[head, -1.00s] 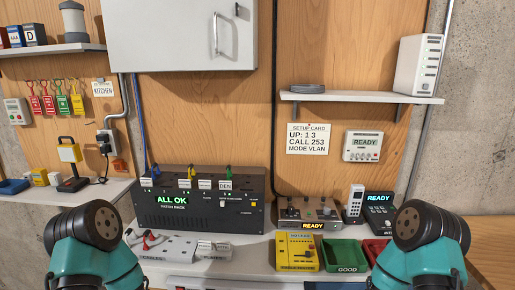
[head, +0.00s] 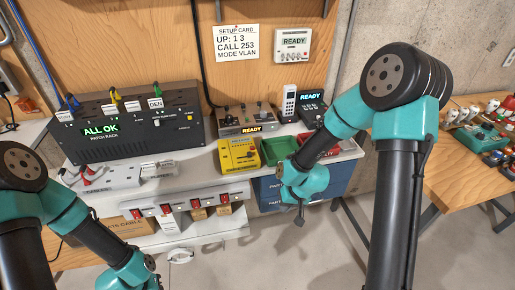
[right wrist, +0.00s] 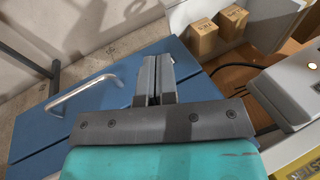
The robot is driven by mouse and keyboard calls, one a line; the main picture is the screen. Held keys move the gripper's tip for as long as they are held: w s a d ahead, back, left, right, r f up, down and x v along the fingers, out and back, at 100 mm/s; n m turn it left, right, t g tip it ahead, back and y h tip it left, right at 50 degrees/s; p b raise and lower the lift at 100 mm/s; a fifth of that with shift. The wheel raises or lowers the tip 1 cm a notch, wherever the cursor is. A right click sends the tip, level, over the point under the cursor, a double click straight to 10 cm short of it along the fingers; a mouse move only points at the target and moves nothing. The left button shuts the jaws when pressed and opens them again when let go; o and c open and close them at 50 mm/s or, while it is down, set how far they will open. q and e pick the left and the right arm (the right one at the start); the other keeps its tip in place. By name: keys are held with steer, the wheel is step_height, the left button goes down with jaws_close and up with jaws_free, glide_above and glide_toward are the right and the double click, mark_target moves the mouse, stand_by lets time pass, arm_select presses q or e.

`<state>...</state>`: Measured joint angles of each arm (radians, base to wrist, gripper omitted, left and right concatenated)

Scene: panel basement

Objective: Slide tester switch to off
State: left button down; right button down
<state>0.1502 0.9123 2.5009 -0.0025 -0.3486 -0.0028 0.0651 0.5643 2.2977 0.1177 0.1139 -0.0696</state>
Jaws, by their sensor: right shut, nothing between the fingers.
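The tester is a yellow box (head: 239,157) on the bench, in front of the grey device reading READY. Its switch is too small to make out in the head view. A yellow corner shows at the lower right of the right wrist view (right wrist: 304,168). My right gripper (head: 299,220) points down in front of the bench, right of and below the tester, apart from it. In the right wrist view its fingers (right wrist: 155,78) are shut and empty. My left arm's wrist (head: 132,272) is low at the left; its fingertips cannot be made out.
A green bin (head: 279,150) stands right of the tester, with a red bin beside it. A blue drawer cabinet (head: 335,182) with a metal handle (right wrist: 84,92) is under the bench. A power strip (head: 190,203) runs along the front edge. The patch rack (head: 130,130) stands left.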

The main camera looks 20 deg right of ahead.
steer(key=w+d+r+n+t, duration=0.1)
steer(key=w+r, duration=0.2)
steer(key=r, duration=1)
steer(key=w+d+r+n+t+y, duration=0.1)
steer(key=w+r, duration=0.3)
steer(key=r, duration=0.9)
steer(key=shift+w+r+t, duration=0.15)
steer(key=shift+r+t, duration=0.1)
steer(key=shift+t, duration=0.25)
steer(key=shift+f, duration=0.15)
glide_toward(258, 156)
steer(key=w+f, duration=0.1)
steer(key=f, duration=0.1)
steer(key=w+f, duration=0.2)
steer(key=shift+w+d+f, duration=0.15)
steer(key=shift+w, duration=0.05)
steer(key=a, duration=0.3)
steer(key=shift+w+a+f, duration=0.1)
steer(key=shift+w+f, duration=0.15)
steer(key=shift+a, duration=0.55)
steer(key=shift+a, duration=0.1)
